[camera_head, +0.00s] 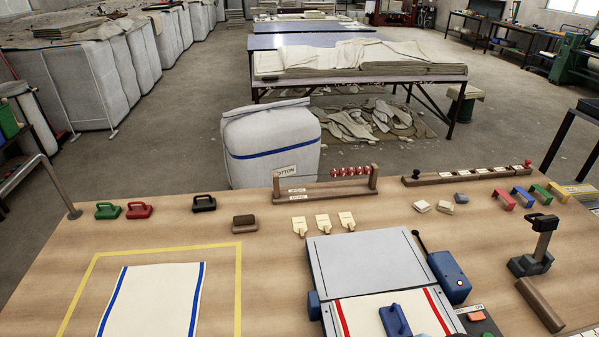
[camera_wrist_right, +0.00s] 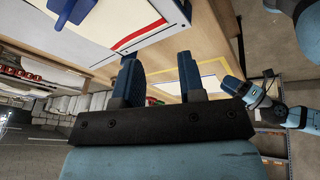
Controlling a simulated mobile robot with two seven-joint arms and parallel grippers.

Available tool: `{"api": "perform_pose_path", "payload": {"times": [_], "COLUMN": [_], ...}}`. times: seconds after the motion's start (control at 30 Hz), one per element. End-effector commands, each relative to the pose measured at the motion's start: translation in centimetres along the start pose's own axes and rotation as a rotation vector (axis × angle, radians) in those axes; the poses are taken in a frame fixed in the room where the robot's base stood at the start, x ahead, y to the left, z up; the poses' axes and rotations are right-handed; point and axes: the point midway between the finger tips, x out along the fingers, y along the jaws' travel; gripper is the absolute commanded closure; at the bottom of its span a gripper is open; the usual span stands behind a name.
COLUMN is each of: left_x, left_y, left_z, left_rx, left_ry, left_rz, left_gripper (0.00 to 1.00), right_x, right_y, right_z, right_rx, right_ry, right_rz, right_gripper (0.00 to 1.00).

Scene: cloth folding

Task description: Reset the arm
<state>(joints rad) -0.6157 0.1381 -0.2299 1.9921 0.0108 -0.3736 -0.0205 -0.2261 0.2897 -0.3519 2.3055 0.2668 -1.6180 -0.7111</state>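My right gripper (camera_wrist_right: 158,75) shows in the right wrist view with its two blue fingers apart and nothing between them. My other arm (camera_wrist_right: 300,117) comes in at the right of that view. In the head view neither gripper shows clearly. A white cloth with blue stripes (camera_head: 152,300) lies flat inside a yellow outline (camera_head: 165,250) on the table. A cloth with red stripes (camera_head: 362,315) lies on a grey board device (camera_head: 365,262), with a blue-handled tool (camera_head: 395,320) on it.
Green (camera_head: 108,211), red (camera_head: 139,210) and black (camera_head: 204,203) handled blocks stand at the table's back left. Tags (camera_head: 322,222), a bead rack (camera_head: 325,187), coloured clips (camera_head: 521,196) and a dark stand (camera_head: 531,260) fill the back and right. A white bale (camera_head: 270,145) stands behind the table.

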Motion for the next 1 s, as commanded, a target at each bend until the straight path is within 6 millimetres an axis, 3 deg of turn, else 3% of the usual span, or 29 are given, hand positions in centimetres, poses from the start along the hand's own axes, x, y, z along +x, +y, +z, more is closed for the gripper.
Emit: {"api": "perform_pose_path", "payload": {"times": [0.1, 0.43, 0.73, 1.0], "left_x": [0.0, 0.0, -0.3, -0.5], "left_y": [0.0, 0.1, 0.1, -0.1], "left_z": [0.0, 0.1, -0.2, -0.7], "left_rx": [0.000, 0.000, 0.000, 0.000], "left_ry": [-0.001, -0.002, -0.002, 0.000], "left_rz": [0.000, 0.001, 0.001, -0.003], "left_gripper": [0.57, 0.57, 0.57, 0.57], "right_x": [-1.1, -4.3, 2.4, 8.7], "right_y": [-1.9, -5.5, -3.5, -3.8], "right_z": [2.7, 9.7, 7.8, 6.2], "right_rx": [0.336, 1.030, 0.958, 0.889], "right_ry": [-0.029, -0.129, 0.108, 0.390], "right_rz": [0.039, 0.184, 0.268, 0.362], "right_gripper": [0.63, 0.63, 0.63, 0.63]}}
